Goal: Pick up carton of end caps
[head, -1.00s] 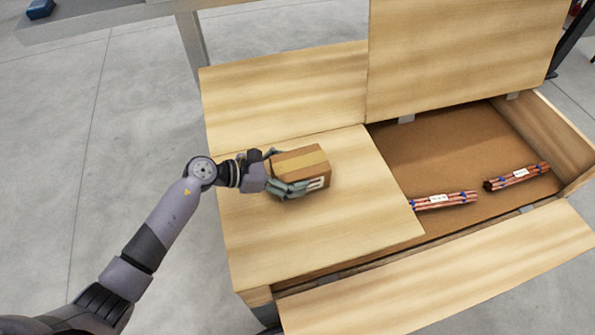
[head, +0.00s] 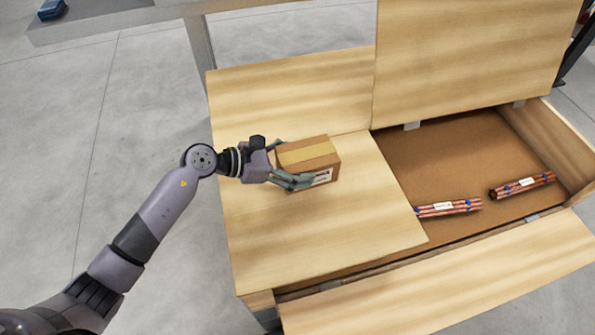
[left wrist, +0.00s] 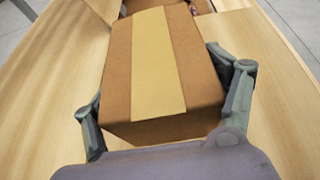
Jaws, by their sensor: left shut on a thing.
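The carton of end caps (head: 309,153) is a small brown box with a yellow tape strip along its top and a white label on its near side. In the head view it is over the closed left lid of the wooden crate. My left gripper (head: 296,165) is shut on it, a finger on each side. In the left wrist view the carton (left wrist: 160,70) fills the middle, between the two fingers of the left gripper (left wrist: 165,95). I cannot tell for sure whether its underside touches the lid. My right gripper is not in view.
The wooden crate's closed lid panel (head: 340,230) is clear around the carton. To the right is an open compartment (head: 440,160) with two bundles of copper tubes, one near (head: 447,208) and one farther right (head: 522,185). A raised lid (head: 470,55) stands behind it. A grey table (head: 110,22) is at upper left.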

